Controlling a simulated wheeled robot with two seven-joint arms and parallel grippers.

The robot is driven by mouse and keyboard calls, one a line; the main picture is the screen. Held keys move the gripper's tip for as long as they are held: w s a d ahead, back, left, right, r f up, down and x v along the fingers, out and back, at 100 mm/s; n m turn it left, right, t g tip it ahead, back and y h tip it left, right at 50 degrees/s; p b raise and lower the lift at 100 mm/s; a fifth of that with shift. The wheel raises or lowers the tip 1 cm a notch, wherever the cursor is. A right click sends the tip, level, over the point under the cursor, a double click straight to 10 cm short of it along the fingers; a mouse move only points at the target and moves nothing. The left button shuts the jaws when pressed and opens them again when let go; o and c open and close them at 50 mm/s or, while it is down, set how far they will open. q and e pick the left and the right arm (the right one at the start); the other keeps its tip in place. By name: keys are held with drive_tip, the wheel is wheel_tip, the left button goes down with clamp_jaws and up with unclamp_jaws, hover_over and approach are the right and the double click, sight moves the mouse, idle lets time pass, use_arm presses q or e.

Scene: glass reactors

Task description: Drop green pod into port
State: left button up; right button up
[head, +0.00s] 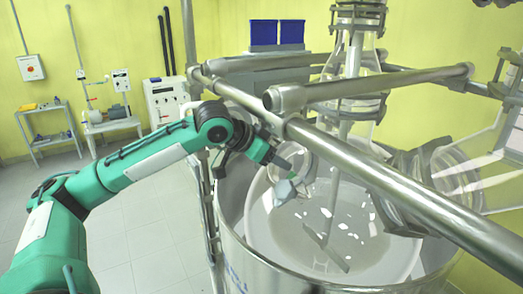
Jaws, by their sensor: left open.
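My left arm reaches in from the left, and its gripper (288,180) is over the near left part of the glass reactor vessel (262,236), below the steel frame bar. The jaws are open. A small pale grey-green faceted piece shows at the gripper's tip; I cannot tell whether it is the green pod or part of the gripper. A round glass port (303,160) is close beside the gripper, partly hidden by it and the bar. No other green pod is clear. My right gripper is not in view.
A thick steel bar (385,178) crosses diagonally above the vessel, with more bars behind. A stirrer shaft (336,195) stands inside it. Another glass port (455,170) is at the right. A small table (45,128) and cabinets stand far left; the floor there is clear.

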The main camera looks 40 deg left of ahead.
use_arm(q)
drive_tip(key=b+v, duration=0.4)
drive_tip(key=v, duration=0.9)
drive_tip(key=shift+s+b, duration=0.15)
drive_tip(key=shift+b, duration=0.25)
idle(0.6)
idle(0.4)
